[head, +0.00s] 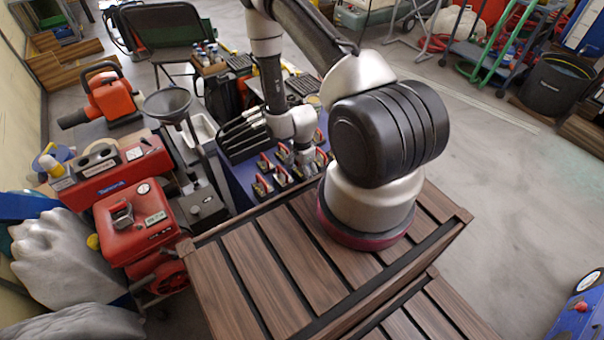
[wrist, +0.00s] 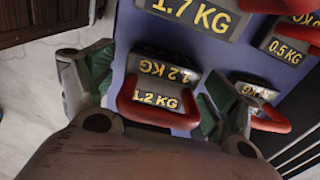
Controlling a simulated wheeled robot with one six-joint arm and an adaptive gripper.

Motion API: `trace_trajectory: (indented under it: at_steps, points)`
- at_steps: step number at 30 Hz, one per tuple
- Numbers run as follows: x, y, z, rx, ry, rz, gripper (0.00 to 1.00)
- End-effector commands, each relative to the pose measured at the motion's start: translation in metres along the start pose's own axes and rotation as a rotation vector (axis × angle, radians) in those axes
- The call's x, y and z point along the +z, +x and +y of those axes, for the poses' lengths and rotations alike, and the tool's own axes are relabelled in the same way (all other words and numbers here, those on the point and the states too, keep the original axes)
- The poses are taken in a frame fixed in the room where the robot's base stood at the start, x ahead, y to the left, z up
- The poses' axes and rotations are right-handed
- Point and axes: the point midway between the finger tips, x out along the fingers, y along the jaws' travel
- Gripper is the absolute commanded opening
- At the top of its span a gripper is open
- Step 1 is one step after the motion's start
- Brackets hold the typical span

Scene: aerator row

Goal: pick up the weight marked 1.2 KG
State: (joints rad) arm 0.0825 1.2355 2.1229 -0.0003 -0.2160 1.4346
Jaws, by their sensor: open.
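The weight marked 1.2 KG (wrist: 158,100) shows in the wrist view as a grey block with a red handle and yellow lettering on its top and on a near face. My gripper (wrist: 152,88) is open, with one green-padded finger on each side of this weight. Contact between the fingers and the weight cannot be made out. In the head view my gripper (head: 304,160) is low over the blue surface (head: 238,172) among several small red-handled weights (head: 264,186), whose labels are too small to read there.
Other weights stand close by: one marked 1.7 KG (wrist: 192,12), one marked 0.5 KG (wrist: 288,48), and another beside the right finger (wrist: 255,92). A black slotted tray (head: 238,138) lies behind the weights. A slatted wooden bench (head: 250,270) is in front.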

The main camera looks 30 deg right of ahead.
Motion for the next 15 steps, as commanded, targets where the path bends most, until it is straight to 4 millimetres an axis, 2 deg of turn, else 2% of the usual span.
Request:
trace_trajectory:
  at_steps: [5,15]
  points:
    - [0.0,-0.0001,-0.0004,-0.001,0.0,0.0,0.88]
    - [0.0,-0.0003,-0.0004,0.0,0.0,0.0,0.27]
